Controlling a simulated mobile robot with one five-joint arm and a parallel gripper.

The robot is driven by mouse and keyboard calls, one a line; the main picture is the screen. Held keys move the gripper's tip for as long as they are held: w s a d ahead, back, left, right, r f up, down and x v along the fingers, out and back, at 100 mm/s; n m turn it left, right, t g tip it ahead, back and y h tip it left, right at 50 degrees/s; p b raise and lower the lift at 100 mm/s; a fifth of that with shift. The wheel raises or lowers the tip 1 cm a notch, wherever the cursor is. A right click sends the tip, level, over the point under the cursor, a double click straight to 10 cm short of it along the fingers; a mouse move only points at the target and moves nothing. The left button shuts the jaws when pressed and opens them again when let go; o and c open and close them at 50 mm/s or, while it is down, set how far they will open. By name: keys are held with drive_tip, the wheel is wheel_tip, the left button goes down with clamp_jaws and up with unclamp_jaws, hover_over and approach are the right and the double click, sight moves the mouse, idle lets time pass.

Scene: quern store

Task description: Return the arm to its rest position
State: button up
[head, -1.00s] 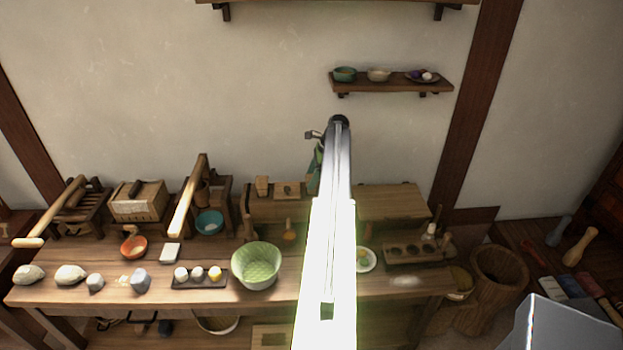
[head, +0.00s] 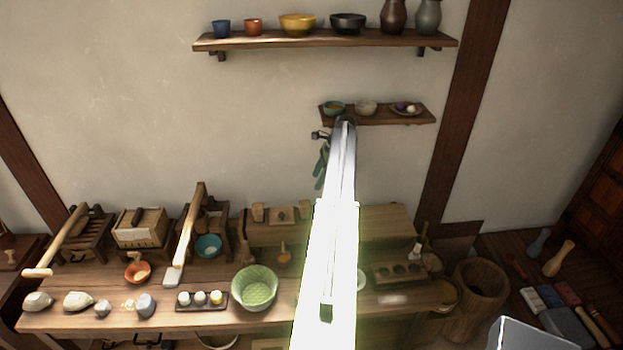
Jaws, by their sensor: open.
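My arm stretches up the middle of the head view, pale and overexposed in its lower part. My gripper (head: 321,168) shows as a small dark and green shape at the arm's far end, hanging just left of the last link. It is open. I see nothing held in it, though it is small and partly hidden by the arm. In the picture it lies against the bare wall, below the small shelf and above the worktable. The arm hides part of the worktable behind it.
The long worktable (head: 100,318) holds a green bowl (head: 255,288), stones, a small tray of cups and wooden tools. A small shelf (head: 385,118) and an upper shelf (head: 330,42) carry bowls and jars. A wooden mortar (head: 470,315) stands right. The left wall is bare.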

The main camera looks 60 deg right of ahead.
drive_tip(key=p+v, duration=0.1)
drive_tip(key=v, duration=0.2)
drive_tip(key=shift+r+p, duration=0.15)
drive_tip(key=shift+p, duration=0.15)
